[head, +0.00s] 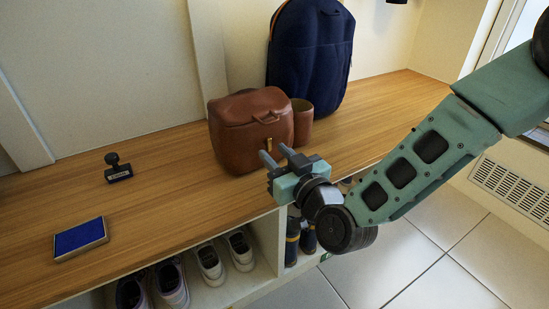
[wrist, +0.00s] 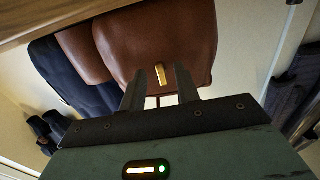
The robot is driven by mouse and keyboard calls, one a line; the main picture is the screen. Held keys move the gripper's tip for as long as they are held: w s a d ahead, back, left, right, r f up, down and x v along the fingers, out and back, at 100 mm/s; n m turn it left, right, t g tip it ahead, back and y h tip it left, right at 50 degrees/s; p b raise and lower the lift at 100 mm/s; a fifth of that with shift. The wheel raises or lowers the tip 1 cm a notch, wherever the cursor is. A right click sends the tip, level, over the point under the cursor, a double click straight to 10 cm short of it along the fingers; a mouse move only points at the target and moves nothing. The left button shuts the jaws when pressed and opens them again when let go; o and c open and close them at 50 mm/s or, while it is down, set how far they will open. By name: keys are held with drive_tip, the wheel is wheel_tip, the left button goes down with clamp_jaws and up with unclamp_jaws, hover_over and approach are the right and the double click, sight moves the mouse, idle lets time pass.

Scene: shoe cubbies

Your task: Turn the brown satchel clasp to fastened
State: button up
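The brown satchel (head: 250,130) stands upright on the wooden bench top, its flap down over the front. In the wrist view the satchel (wrist: 130,45) appears upside down and fills the upper middle. A small brass clasp (wrist: 160,74) sits on its front; in the head view the clasp (head: 270,143) is tiny, close to my fingertips. Whether it is turned to fastened is too small to tell. My gripper (head: 274,156) is in front of the satchel, its two fingers apart with nothing between them. In the wrist view the fingers (wrist: 161,68) point at the clasp from either side.
A brown cup-like object (head: 302,121) and a navy backpack (head: 311,55) stand right of and behind the satchel. A stamp (head: 118,168) and a blue ink pad (head: 80,239) lie at left on the bench (head: 165,212). Shoes (head: 210,262) fill the cubbies below.

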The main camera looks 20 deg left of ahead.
drive_tip(key=shift+w+a, duration=0.35)
drive_tip(key=shift+a, duration=0.1)
clamp_jaws()
